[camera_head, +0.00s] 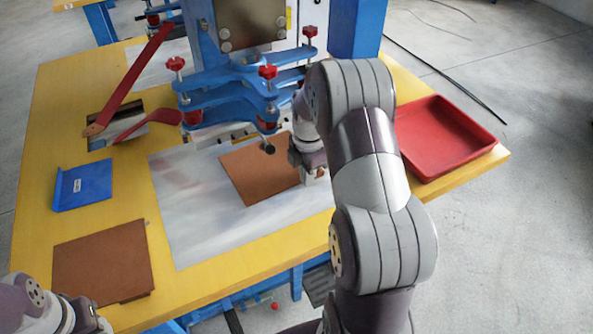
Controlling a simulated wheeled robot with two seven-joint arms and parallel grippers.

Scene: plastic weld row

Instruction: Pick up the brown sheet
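One brown sheet (258,170) lies on the grey metal plate (205,225) under the blue press. Another brown sheet (102,262) lies at the table's front left, its near edge slightly over a small piece below. My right gripper (314,176) is at the right edge of the sheet on the plate; my own arm partly hides it, and I cannot tell whether it touches or grips the sheet. My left gripper (98,322) is at the bottom left, just below the front-left sheet, and only partly in view; its fingers are unclear.
The blue press (235,90) with red knobs stands over the plate. A red tray (445,138), looking empty, is at the table's right. A blue holder (84,185) sits at left, near red levers (130,85). The yellow tabletop (50,120) is bare at far left.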

